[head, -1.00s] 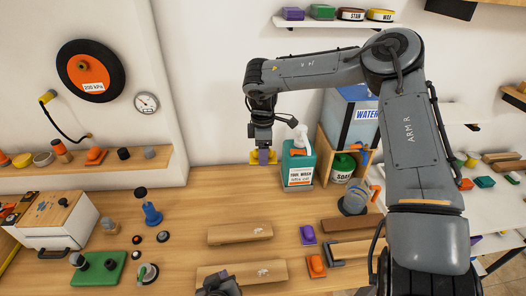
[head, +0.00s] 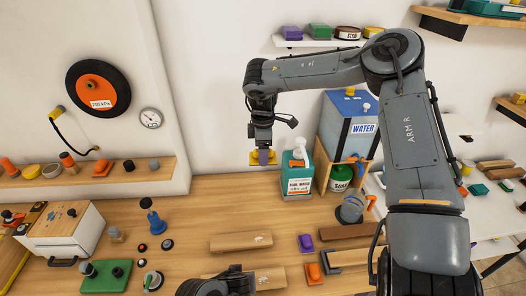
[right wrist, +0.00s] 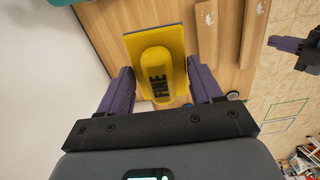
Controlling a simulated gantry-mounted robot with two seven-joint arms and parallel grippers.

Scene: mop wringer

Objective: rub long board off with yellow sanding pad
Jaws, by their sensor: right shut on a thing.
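The yellow sanding pad (head: 264,158), marked FINE on its grip, is in my right gripper (head: 262,150), high in front of the wall and left of the tool wash jug. In the right wrist view, the pad (right wrist: 157,68) sits between the two purple fingers, clear of the boards. The long board (head: 270,278) lies at the bench front; it also shows in the right wrist view (right wrist: 254,32). My left gripper (head: 232,273) is low at the front, covering part of this board; its jaw opening is unclear.
A shorter board (head: 240,242) lies behind the long one. The tool wash jug (head: 299,182) and water tank (head: 350,127) stand at the back.

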